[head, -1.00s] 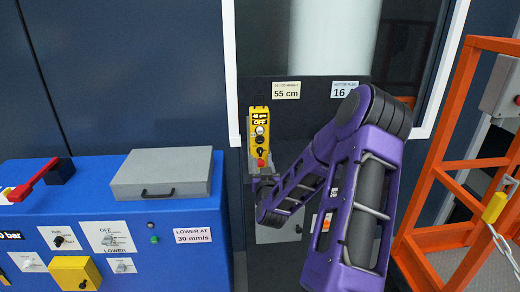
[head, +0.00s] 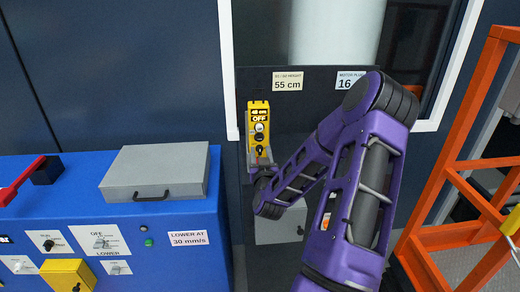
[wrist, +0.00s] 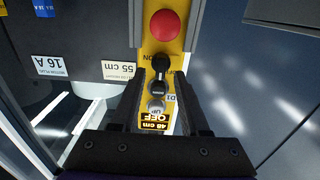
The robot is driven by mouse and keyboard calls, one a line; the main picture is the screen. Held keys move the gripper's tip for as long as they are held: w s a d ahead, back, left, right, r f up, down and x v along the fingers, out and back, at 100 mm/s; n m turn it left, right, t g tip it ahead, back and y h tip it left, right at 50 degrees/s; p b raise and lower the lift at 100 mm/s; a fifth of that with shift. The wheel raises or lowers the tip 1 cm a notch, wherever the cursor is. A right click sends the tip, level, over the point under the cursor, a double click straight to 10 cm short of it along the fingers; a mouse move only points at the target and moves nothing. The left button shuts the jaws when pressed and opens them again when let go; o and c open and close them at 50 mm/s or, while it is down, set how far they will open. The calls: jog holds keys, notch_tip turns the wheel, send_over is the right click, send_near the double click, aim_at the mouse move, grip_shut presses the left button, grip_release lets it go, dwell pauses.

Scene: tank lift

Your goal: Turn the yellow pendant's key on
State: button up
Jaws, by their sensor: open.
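The yellow pendant (head: 259,129) hangs upright on the dark panel in the head view, with a display reading OFF at its top. In the wrist view the pendant (wrist: 175,48) appears upside down, with a red button (wrist: 165,25), a black key switch (wrist: 160,72) and further round controls below it. My gripper (wrist: 163,78) is open, its two dark fingers on either side of the pendant around the key switch. I cannot tell whether the fingers touch it. In the head view my arm's end covers the pendant's lower part, hiding the red button.
A blue console (head: 180,222) with a grey lidded box (head: 155,172) stands at left. An orange frame (head: 450,215) stands at right. Labels reading 55 cm (head: 287,82) and 16 A (wrist: 49,67) are on the panel near the pendant.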

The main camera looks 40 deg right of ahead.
dwell(0.3)
grip_shut()
jog(key=shift+m, duration=0.3)
jog(key=m+b, duration=0.2)
jog(key=m, duration=0.1)
jog(key=m+b, duration=0.1)
jog(key=shift+d+f, duration=0.15)
jog(key=shift+d, duration=0.1)
jog(key=m+b, duration=0.1)
jog(key=m, duration=0.1)
jog(key=m+b, duration=0.1)
jog(key=m, duration=0.2)
jog(key=shift+s+d+f, duration=0.1)
jog(key=shift+d, duration=0.05)
jog(key=m+b, duration=0.1)
jog(key=m, duration=0.1)
jog(key=m+b, duration=0.1)
jog(key=m, duration=0.1)
jog(key=shift+s+d+f+m, duration=0.1)
jog(key=shift+f+m, duration=0.05)
jog(key=shift+m, duration=0.15)
jog(key=shift+f+m+b, duration=0.1)
jog(key=shift+m+b, duration=0.35)
jog(key=shift+m, duration=1.45)
